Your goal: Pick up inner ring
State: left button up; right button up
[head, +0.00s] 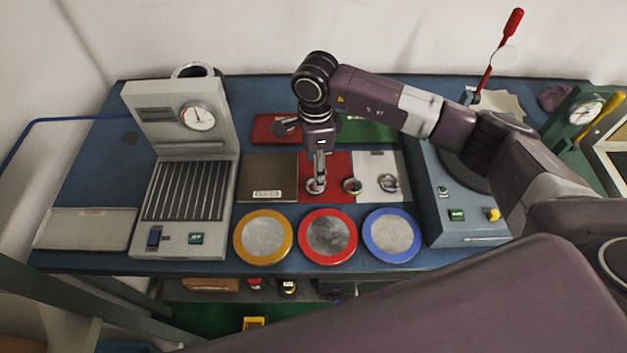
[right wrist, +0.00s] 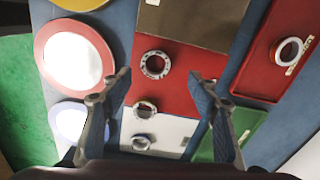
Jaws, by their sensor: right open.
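Several metal rings lie on the worktable, and I cannot tell for sure which one is the inner ring. A ring with a notched face (right wrist: 155,64) lies on the red mat (right wrist: 184,66). A plainer ring (right wrist: 145,107) lies near that mat's edge, and another ring (right wrist: 142,142) lies on the white mat. In the head view these form a row, with the middle ring (head: 352,186) and the right ring (head: 388,183). My right gripper (head: 320,178) points down over the leftmost ring; its fingers (right wrist: 160,78) are apart and empty. My left gripper is out of view.
A larger ring (right wrist: 290,50) lies in the red tray at the back, beside the green tray (head: 365,129). Yellow (head: 239,251), red (head: 303,251) and blue (head: 369,248) rimmed plates line the front. A grey gauge press (head: 180,148) stands at the left.

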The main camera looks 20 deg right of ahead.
jog(key=shift+s+a+f+p, duration=0.1)
jog(key=shift+s+f+p, duration=0.45)
jog(key=shift+f+p, duration=0.3)
notch_tip(320, 180, down, 3)
jog(key=shift+w+r, duration=0.1)
jog(key=shift+w, duration=0.05)
jog(key=shift+f+p, duration=0.3)
jog(key=shift+f, duration=0.05)
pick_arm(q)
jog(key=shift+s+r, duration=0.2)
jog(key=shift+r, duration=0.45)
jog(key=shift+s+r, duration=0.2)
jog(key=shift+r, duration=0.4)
pick_arm(e)
jog(key=c, duration=1.3)
